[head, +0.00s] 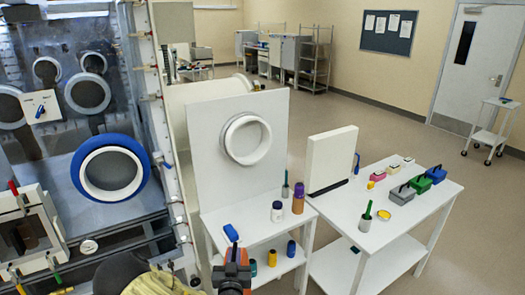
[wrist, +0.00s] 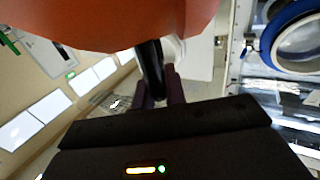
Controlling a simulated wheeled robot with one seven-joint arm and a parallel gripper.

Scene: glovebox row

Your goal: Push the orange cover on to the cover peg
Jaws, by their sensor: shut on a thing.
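The orange cover (wrist: 130,22) fills the top of the wrist view as a large curved shape, with part of it cut off by the frame edge. A short black piece (wrist: 151,62) runs from it down to my gripper (wrist: 161,88), whose dark fingers are shut on it. In the head view, orange parts of the cover (head: 237,257) show small at the bottom, just above my dark gripper (head: 234,279). The cover is in the air, in front of the lower shelf of the white table. I cannot make out the cover peg in either view.
A blue-ringed port (head: 110,173) is on the glovebox at left.

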